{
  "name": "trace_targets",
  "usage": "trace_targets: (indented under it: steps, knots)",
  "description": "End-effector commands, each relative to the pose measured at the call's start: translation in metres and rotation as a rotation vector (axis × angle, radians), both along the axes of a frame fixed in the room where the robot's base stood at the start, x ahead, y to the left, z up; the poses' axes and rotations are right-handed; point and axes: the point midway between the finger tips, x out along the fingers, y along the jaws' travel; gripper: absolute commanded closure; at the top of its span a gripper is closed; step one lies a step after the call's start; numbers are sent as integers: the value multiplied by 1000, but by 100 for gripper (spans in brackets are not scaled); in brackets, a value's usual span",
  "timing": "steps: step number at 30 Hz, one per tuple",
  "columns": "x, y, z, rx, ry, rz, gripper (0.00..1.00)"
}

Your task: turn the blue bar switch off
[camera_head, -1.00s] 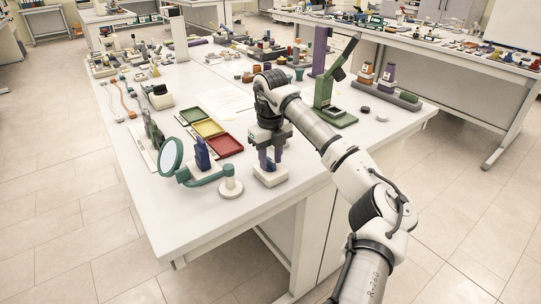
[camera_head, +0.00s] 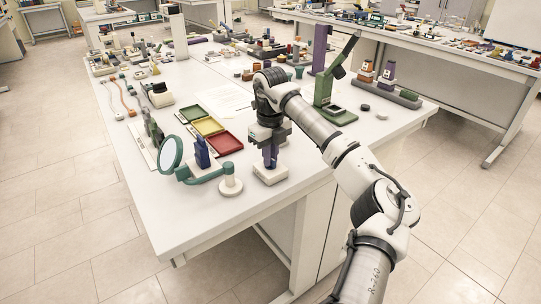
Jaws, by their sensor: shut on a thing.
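The blue bar switch (camera_head: 270,175) stands near the front right part of the white table, on a pale block-like base. My gripper (camera_head: 270,160) points down over it, with its fingers shut on the switch's upright part just above the base. The fingers and the bar look much alike in bluish purple, and the fingers hide most of the bar. I cannot tell the bar's exact angle.
A teal-rimmed magnifier (camera_head: 171,154) on a white post stands to the left, with a dark blue upright piece (camera_head: 202,152) behind its arm. A red tray (camera_head: 224,143) lies behind. A green press (camera_head: 330,108) stands to the right.

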Motion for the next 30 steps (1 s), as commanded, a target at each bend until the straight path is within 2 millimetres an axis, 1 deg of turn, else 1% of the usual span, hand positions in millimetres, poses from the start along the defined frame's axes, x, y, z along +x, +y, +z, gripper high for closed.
trace_targets:
  steps: [8,30]
  knots:
    - [1,-1,1,-1,-4,207,100]
    - [1,0,3,0,-6,912,100]
